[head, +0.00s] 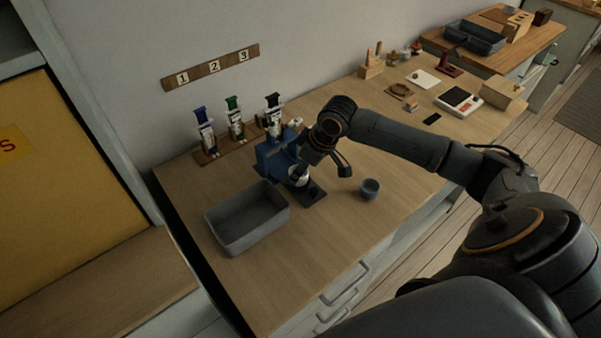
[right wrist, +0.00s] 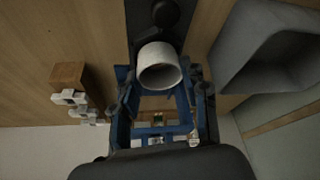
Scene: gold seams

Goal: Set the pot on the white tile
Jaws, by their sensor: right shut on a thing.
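My right gripper (head: 303,171) is at the front of a blue stand (head: 270,156), above a dark plate. In the right wrist view its fingers (right wrist: 160,95) are either side of a white, round, open-mouthed pot (right wrist: 159,66), and the gripper is shut on it. The pot also shows partly in the head view (head: 297,178); the gripper covers some of it. Whether the pot touches the stand or plate I cannot tell. A flat white tile (head: 424,79) lies far back on the bench, well away from the gripper. My left gripper is not in view.
Several bottles stand in a wooden rack (head: 208,156) behind. The bench's front middle is clear.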

